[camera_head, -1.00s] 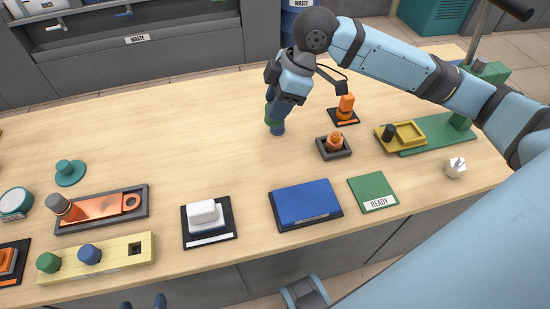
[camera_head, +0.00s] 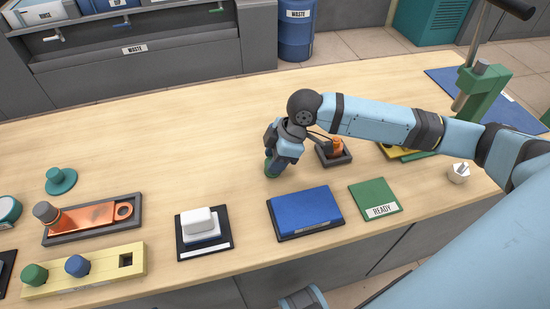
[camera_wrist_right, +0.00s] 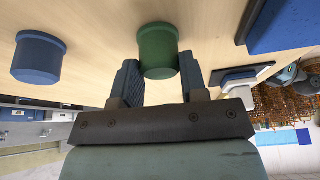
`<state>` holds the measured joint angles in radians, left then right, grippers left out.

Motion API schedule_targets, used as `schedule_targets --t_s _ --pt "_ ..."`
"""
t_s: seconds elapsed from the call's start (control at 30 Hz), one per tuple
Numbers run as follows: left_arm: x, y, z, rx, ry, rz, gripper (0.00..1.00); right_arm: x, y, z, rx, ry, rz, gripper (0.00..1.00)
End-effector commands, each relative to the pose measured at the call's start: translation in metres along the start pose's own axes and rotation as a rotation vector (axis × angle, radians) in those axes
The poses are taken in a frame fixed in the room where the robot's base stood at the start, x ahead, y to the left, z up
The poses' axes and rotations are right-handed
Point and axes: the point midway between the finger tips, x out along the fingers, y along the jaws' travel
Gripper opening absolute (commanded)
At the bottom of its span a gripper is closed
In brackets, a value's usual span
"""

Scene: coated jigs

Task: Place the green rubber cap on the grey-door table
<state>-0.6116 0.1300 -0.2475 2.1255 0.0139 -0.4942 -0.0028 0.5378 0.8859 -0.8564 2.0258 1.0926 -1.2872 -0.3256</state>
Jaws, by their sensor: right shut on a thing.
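My right gripper (camera_head: 272,172) is shut on a green rubber cap (camera_head: 270,168), low over the middle of the light wooden table (camera_head: 185,130). The table has grey door fronts below its near edge. In the right wrist view, the green cap (camera_wrist_right: 158,50) sits upright between the two dark fingers (camera_wrist_right: 160,78). I cannot tell whether its base touches the wood. My left gripper is not in view.
A blue pad (camera_head: 305,210), a green READY plate (camera_head: 375,198) and a black tray with a white block (camera_head: 203,232) lie nearer the front edge. A grey tray (camera_head: 335,157) with an orange part is close right. Wood left of the gripper is clear.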

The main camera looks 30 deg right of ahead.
Motion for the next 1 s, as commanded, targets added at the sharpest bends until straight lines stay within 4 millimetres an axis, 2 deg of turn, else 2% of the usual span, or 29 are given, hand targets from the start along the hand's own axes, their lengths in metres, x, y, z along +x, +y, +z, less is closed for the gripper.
schedule_targets --t_s 0.3,0.33,0.4,0.43,0.77,0.87,1.0 --pt "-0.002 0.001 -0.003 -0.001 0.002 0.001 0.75 0.002 0.000 0.001 0.001 0.000 -0.001 0.00" --pt "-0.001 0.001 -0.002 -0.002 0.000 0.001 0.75 0.002 0.000 0.001 0.001 0.001 0.000 0.47" --pt "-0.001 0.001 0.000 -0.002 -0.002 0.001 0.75 0.002 0.000 0.001 0.001 0.001 0.000 0.63" --pt "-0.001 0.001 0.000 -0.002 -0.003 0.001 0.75 0.002 0.000 0.001 0.001 0.001 0.000 0.65" --pt "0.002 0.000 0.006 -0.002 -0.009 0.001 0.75 -0.001 0.000 -0.001 -0.001 0.001 0.001 0.65" --pt "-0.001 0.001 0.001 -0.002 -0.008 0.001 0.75 -0.014 0.001 -0.001 0.000 0.000 0.002 0.65" --pt "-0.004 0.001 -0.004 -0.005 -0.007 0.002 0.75 -0.043 0.001 -0.001 0.000 0.001 0.003 0.65"
